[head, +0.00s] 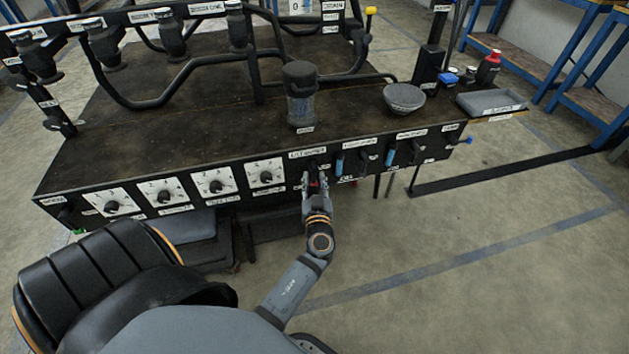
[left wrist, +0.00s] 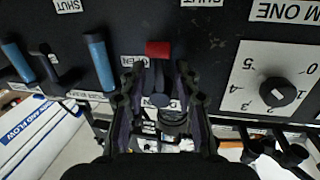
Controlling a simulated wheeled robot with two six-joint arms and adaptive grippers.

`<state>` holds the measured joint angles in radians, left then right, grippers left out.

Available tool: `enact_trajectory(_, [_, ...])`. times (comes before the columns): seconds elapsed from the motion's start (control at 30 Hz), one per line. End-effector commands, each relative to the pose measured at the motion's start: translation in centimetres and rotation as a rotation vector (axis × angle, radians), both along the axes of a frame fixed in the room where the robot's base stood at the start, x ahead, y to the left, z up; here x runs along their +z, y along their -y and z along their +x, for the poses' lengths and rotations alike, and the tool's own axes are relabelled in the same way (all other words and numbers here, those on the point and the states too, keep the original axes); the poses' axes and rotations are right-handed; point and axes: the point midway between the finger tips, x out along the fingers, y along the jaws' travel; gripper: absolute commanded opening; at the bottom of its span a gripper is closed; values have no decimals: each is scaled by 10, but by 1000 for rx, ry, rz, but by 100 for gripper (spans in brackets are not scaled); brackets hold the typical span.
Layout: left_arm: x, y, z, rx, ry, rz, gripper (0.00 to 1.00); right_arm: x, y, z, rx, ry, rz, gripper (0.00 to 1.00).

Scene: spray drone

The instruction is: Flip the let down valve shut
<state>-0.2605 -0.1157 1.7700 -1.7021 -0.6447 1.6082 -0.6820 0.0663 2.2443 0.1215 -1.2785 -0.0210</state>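My left gripper (head: 316,184) is at the front panel of the black bench, just below a white label too small to read. In the left wrist view, the left gripper (left wrist: 158,82) has its two dark fingers spread apart. A dark lever (left wrist: 161,82) hangs between them, with visible gaps beside it. A red piece (left wrist: 157,48) sits at the top of this lever against the panel. An OPEN label is partly hidden beside the left finger. SHUT labels (left wrist: 199,3) show on the panel above. The lever's lower end is partly hidden. My right gripper is not in view.
Blue-handled levers (head: 340,163) stand right of the gripper. Dial knobs (head: 266,177) line the panel to its left. The floor in front at right is clear.

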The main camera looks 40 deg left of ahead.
Motion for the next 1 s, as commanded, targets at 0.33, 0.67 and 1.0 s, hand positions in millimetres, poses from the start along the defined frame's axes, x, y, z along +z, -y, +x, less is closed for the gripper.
enact_trajectory(0.33, [20,0,0,1,5,-3,32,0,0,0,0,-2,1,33])
enact_trajectory(0.67, [87,0,0,1,4,-3,32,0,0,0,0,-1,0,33])
enact_trajectory(1.0, [100,0,0,0,-1,1,32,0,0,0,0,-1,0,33])
